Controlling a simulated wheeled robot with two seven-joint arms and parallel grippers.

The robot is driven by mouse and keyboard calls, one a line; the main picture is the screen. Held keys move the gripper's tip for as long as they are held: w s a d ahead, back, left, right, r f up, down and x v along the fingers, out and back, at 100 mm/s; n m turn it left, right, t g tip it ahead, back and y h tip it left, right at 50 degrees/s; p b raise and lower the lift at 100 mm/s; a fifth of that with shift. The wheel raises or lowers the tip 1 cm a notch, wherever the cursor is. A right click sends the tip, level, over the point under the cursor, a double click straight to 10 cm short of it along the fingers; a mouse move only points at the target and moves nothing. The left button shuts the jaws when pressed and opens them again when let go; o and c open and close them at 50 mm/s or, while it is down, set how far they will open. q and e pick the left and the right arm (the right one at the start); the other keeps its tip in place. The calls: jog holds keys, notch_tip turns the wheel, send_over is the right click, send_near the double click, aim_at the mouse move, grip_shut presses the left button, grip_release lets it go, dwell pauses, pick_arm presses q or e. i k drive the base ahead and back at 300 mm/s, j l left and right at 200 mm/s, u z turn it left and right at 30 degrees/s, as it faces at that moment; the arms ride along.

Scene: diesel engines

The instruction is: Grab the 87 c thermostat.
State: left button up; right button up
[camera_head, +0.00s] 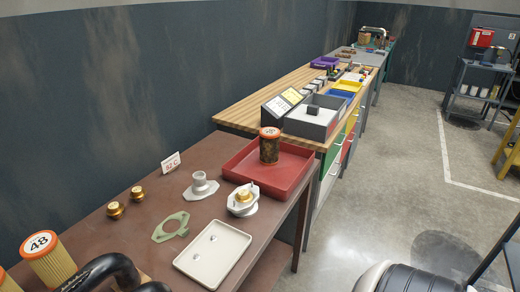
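Two small brass thermostats stand on the brown table: one (116,209) nearer me and one (138,192) just behind it. A third brass thermostat (244,196) sits in a white flanged housing on the right of the table. A small white sign (171,162) with red lettering stands behind them; it seems to end in "C", but its number is too small to read surely. I cannot read any marking on the thermostats, so I cannot tell which is 87 C. Neither of my grippers is in view.
The brown table (115,240) also holds a grey flanged housing (200,186), a green gasket (171,227), a white tray (213,253), a red tray (285,185) with a filter (269,147), and a filter marked 48 (48,262). Black hoses (105,268) lie in front. A wooden bench (240,113) stands beyond.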

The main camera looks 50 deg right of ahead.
aim_at(243, 196)
jog(key=z, duration=1.4)
